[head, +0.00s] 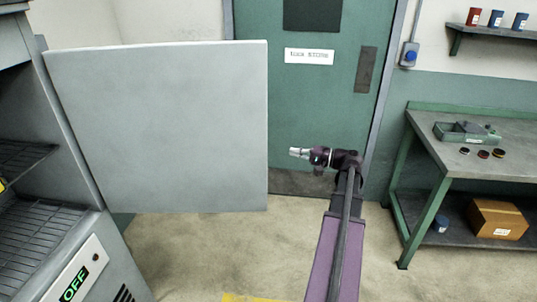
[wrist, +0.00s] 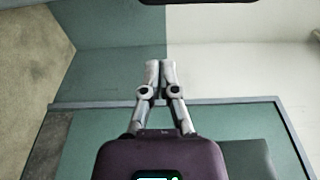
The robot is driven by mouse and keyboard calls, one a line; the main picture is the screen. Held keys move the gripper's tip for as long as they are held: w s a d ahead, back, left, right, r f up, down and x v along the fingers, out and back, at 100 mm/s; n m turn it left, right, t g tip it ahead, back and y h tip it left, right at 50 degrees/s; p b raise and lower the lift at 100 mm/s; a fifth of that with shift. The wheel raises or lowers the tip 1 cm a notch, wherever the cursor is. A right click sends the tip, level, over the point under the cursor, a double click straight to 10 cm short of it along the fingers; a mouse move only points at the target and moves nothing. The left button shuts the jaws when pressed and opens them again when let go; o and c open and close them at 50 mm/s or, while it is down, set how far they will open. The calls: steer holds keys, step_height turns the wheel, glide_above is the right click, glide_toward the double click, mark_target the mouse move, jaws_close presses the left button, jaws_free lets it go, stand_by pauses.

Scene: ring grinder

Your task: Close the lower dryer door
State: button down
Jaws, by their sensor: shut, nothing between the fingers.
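The lower dryer door (head: 165,125) is a flat grey panel in the head view. It stands wide open, hinged at its left edge on the dryer body (head: 75,262). Wire racks (head: 40,235) show inside the open dryer. My gripper (head: 293,152) is just right of the door's free edge in the picture, apart from it by a small gap. How its depth compares with the door's I cannot tell. In the wrist view my gripper (wrist: 160,64) has its fingertips together with nothing between them. The dryer door does not show in the wrist view.
A green room door (head: 310,100) with a white sign stands behind. A green-legged workbench (head: 455,160) is at the right, with a cardboard box (head: 497,219) on its lower shelf. Floor below the open door is clear.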

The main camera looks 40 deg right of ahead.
steer(key=x, duration=1)
steer(key=s+a, duration=0.2)
steer(key=s, duration=0.1)
steer(key=shift+s+a, duration=0.1)
steer(key=shift+a, duration=0.05)
steer(key=shift+a, duration=0.1)
stand_by(0.6)
